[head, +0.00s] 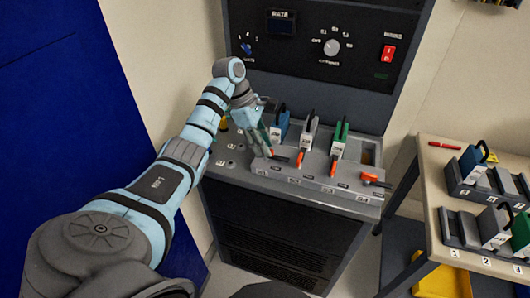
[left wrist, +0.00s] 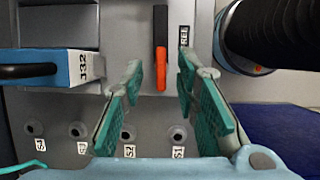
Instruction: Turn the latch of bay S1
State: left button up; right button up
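The bay rack (head: 318,187) stands on the cabinet's ledge. A blue module (head: 280,124) stands at its left end; in the left wrist view the module (left wrist: 84,68) is marked 132. The leftmost latch, that of bay S1 (head: 271,152), is mostly hidden by my gripper in the head view. In the left wrist view this latch (left wrist: 161,50) is a black bar with an orange tip, beside a REL label. My left gripper (head: 266,143) is at this latch. Its fingers (left wrist: 160,98) are open and apart, with the orange tip ahead between them. My right gripper is out of view.
A white module (head: 308,133) and a green module (head: 340,140) stand farther right with their own orange latches. The rightmost latch (head: 372,178) lies sideways before an empty bay. Labelled sockets (left wrist: 128,132) line the ledge. A side table (head: 433,190) holds more modules.

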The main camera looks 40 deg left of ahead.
pick_arm(q)
jog(key=shift+d+f, duration=0.2)
jog(key=shift+f, duration=0.05)
grip_shut()
